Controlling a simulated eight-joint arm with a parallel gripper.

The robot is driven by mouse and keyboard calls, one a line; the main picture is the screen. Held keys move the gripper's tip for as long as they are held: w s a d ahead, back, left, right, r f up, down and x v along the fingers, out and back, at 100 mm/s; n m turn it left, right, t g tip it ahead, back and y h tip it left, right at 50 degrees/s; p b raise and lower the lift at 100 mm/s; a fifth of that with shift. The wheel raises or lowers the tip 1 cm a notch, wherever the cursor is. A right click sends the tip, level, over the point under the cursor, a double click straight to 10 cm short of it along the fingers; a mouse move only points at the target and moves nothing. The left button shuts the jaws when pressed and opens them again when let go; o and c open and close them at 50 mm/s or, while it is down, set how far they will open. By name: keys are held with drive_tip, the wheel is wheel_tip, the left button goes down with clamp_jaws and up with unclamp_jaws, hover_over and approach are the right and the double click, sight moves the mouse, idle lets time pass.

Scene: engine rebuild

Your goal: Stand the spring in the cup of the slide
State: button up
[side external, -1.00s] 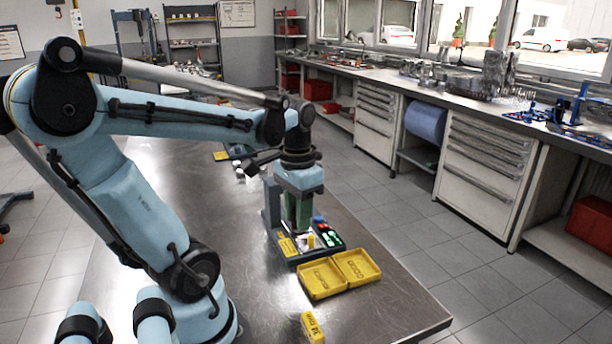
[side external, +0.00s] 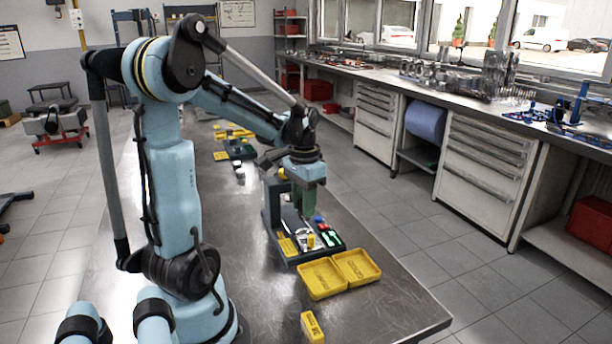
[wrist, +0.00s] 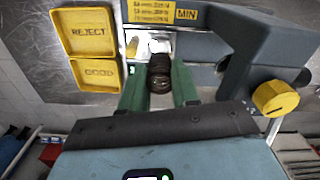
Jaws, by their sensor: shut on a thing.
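A dark coil spring (wrist: 160,74) is between the green fingers of my gripper (wrist: 160,88) in the wrist view; the gripper is shut on it. In the side view my gripper (side external: 307,214) is above the grey test fixture (side external: 272,212), and the spring cannot be made out there. A pale metal part (wrist: 162,44), perhaps the slide, lies in the fixture beyond the spring. Its cup cannot be made out, and I cannot tell whether the spring touches it.
Yellow REJECT (wrist: 88,30) and GOOD (wrist: 97,73) trays lie beside the fixture. A yellow knob (wrist: 275,98) juts from the fixture's upright. A small yellow box (side external: 312,327) stands near the table's front.

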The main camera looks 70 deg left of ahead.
drive_tip(key=shift+f, duration=2.3)
drive_tip(key=o, duration=1.1)
drive_tip(key=shift+d, duration=0.1)
wheel_tip(320, 180, up, 12)
